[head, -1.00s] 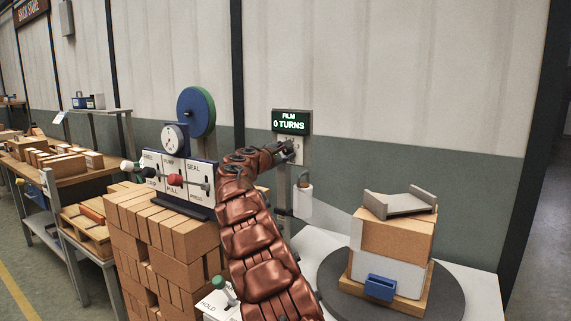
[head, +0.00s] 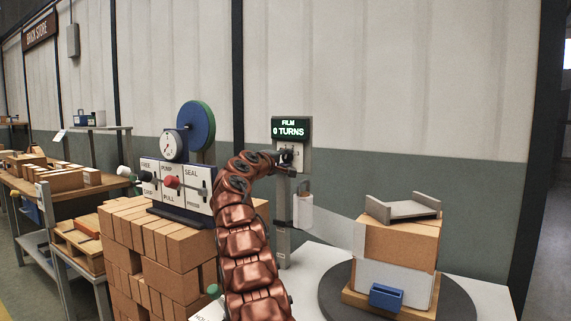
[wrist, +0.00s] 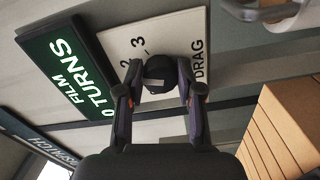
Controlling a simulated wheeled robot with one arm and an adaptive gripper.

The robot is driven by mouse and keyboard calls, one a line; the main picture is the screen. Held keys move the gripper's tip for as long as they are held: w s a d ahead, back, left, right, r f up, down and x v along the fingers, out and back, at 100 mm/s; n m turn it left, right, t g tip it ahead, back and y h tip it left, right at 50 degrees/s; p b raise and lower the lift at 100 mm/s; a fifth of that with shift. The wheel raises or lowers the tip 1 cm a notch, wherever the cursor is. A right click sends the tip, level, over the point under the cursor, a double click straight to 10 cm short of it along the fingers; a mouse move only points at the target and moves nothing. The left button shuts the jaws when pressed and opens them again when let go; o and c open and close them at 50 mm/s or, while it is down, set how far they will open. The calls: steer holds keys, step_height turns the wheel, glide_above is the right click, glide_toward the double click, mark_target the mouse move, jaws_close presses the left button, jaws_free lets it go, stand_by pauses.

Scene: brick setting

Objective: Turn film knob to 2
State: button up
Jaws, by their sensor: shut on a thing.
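The film knob (wrist: 160,74) is a dark round knob on a white plate (wrist: 185,28) marked 2, 3 and DRAG in the wrist view. The green display (head: 291,128) above it reads FILM 0 TURNS. My gripper (wrist: 160,88) is shut on the knob, with one finger on each side. In the head view my gripper (head: 285,157) is at the plate below the display and mostly covers the knob. Which number the knob points to cannot be told.
A brick stack with a grey tray on top (head: 401,207) stands on a dark turntable (head: 462,300) at the right. A lever panel (head: 177,184) and a blue reel (head: 196,125) stand to the left, above stacked bricks (head: 180,277). A film roll (head: 303,211) hangs below the knob.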

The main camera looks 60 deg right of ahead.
steer(key=shift+m, duration=0.5)
steer(key=o, duration=1.2)
steer(key=shift+c, duration=0.2)
steer(key=shift+a, duration=0.1)
